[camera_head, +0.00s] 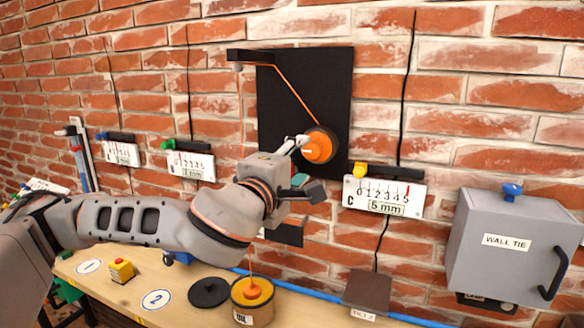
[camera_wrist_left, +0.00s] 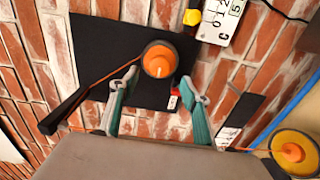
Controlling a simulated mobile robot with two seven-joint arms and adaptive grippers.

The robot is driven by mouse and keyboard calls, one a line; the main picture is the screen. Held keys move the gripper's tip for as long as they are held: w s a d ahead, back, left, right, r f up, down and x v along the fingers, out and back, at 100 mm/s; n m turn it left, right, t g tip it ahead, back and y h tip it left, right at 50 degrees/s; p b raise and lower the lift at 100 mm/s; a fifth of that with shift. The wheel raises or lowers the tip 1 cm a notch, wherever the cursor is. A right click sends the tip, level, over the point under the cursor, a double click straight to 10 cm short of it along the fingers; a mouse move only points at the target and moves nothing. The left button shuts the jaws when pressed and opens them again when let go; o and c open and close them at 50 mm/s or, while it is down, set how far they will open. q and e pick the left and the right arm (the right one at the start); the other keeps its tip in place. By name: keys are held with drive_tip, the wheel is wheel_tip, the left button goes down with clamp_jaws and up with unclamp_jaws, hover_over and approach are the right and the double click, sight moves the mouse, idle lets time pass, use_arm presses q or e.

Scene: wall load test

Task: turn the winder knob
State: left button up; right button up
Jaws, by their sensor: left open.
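The winder knob (camera_head: 318,148) is orange with a pale mark on its face and sits on a dark round drum on the black wall board (camera_head: 335,90). In the left wrist view the knob (camera_wrist_left: 159,60) is just ahead of the fingertips. My left gripper (camera_head: 303,162) is open near the knob. In the wrist view its two teal-padded fingers (camera_wrist_left: 160,78) are spread, with nothing between them; I cannot tell the exact gap to the knob. An orange cord runs from the drum to a black bracket (camera_head: 250,58) at the upper left. My right gripper is not in view.
A "5 mm" gauge (camera_head: 384,196) and a grey "WALL TIE" box (camera_head: 510,245) are on the brick wall at right.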

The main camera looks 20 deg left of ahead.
use_arm(q)
drive_tip(key=s, duration=0.3)
drive_tip(key=shift+s, duration=0.4)
